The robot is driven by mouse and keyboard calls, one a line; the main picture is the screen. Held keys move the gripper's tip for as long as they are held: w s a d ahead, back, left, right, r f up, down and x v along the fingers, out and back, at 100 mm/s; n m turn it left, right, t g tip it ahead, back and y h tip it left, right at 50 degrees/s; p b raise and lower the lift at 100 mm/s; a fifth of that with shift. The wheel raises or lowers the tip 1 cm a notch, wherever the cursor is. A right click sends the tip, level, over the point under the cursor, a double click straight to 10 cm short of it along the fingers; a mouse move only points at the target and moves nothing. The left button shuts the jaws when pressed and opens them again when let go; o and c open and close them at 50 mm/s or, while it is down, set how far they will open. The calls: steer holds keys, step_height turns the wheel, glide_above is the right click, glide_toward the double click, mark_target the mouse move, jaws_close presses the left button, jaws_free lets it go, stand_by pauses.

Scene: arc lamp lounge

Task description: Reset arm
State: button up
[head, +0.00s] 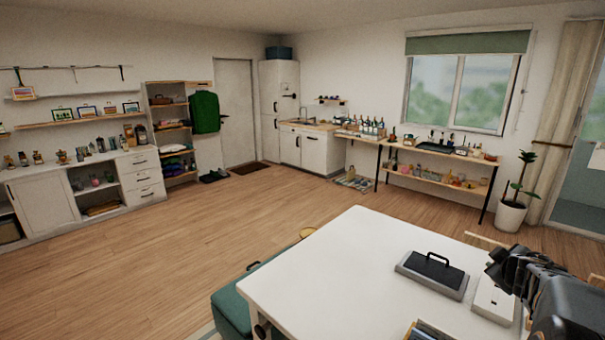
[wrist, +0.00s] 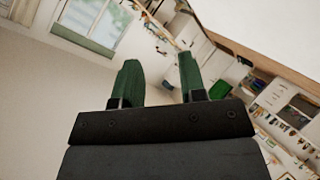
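My gripper (wrist: 159,85) shows in the wrist view with its two green fingers apart and nothing between them. The wrist view is tilted, with the room's window, shelves and white wall behind the fingers. In the head view my arm is at the lower right, over the right side of the white table (head: 340,265). The gripper's fingertips cannot be made out clearly there.
On the table near my arm are a grey tray with a black handled pad (head: 437,271) and a white box (head: 493,299). A framed item (head: 428,331) is at the front edge. A green bench (head: 235,305) stands left of the table. The wooden floor (head: 190,245) beyond is clear.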

steer(key=s+a+f+m+g+b, duration=0.1)
steer(key=s+a+f+m+g, duration=0.3)
steer(key=a, duration=0.3)
steer(key=s+a+f+m+g+b, duration=0.1)
steer(key=s+a+f+m+g, duration=0.2)
steer(key=s+a, duration=0.4)
steer(key=s+a+y, duration=0.2)
steer(key=a, duration=0.7)
steer(key=s+a+n+y, duration=0.1)
steer(key=s+a+y, duration=0.2)
steer(key=a, duration=0.6)
steer(key=shift+a+f+n+t+b, duration=0.15)
steer(key=shift+f+n+t+b, duration=0.15)
steer(key=shift+f+b, duration=0.15)
steer(key=shift+s+r, duration=0.1)
